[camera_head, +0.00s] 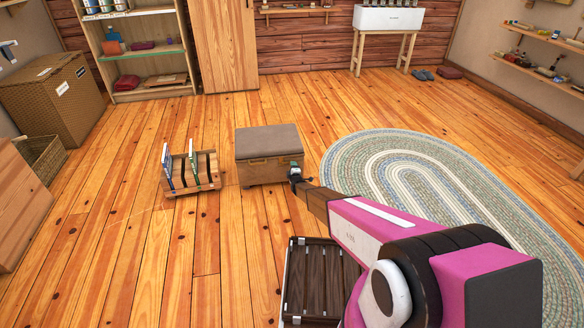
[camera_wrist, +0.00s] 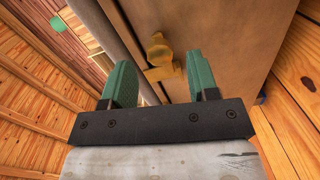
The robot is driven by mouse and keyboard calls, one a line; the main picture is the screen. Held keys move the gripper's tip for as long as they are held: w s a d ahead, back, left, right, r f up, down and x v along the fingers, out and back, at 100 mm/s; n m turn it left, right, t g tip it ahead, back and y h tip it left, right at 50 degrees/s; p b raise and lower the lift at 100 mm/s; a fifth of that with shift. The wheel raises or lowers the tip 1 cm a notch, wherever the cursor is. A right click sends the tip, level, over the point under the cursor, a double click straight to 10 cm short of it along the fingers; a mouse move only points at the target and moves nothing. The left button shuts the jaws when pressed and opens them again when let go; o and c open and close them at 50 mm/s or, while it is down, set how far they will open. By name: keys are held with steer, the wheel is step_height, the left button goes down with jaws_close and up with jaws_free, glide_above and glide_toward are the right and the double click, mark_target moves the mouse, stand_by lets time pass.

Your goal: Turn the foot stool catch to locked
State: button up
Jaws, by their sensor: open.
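The foot stool (camera_head: 262,172) is a wooden box with a grey padded top, standing on the floor in the middle of the head view. Its front panel (camera_wrist: 222,50) fills much of the wrist view, seen tilted. The brass-coloured catch (camera_wrist: 159,54) is on that panel. My gripper (camera_wrist: 161,78) has two green fingers, spread apart, with the catch showing between and just beyond their tips. No contact is visible. In the head view my gripper (camera_head: 296,173) is at the stool's right front corner, and the catch cannot be made out there.
A slatted rack (camera_head: 192,184) with thin upright items stands left of the stool. A dark slatted crate (camera_head: 318,281) is on the floor nearer me. An oval braided rug (camera_head: 430,175) lies to the right. Open floor is at left and behind the stool.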

steer(key=v, duration=0.7)
steer(key=shift+s, duration=0.15)
steer(key=s+d+r+m+g+h, duration=0.1)
steer(key=s+d+r+m+g, duration=0.3)
steer(key=s+d+r, duration=0.4)
steer(key=s+d+r+m+g+h, duration=0.25)
steer(key=s+d+r+m, duration=0.3)
steer(key=r, duration=0.35)
steer(key=s+d+r+m+g, duration=0.3)
steer(key=s+r, duration=0.3)
steer(key=s, duration=0.3)
steer(key=s+d+r+m+g, duration=0.3)
steer(key=s+d+r+g, duration=0.1)
steer(key=s, duration=0.6)
steer(key=s+d+r+m+g, duration=0.3)
steer(key=s+d+r, duration=0.3)
steer(key=s+r, duration=0.2)
steer(key=shift+s+m+h, duration=0.35)
steer(key=shift+s, duration=0.6)
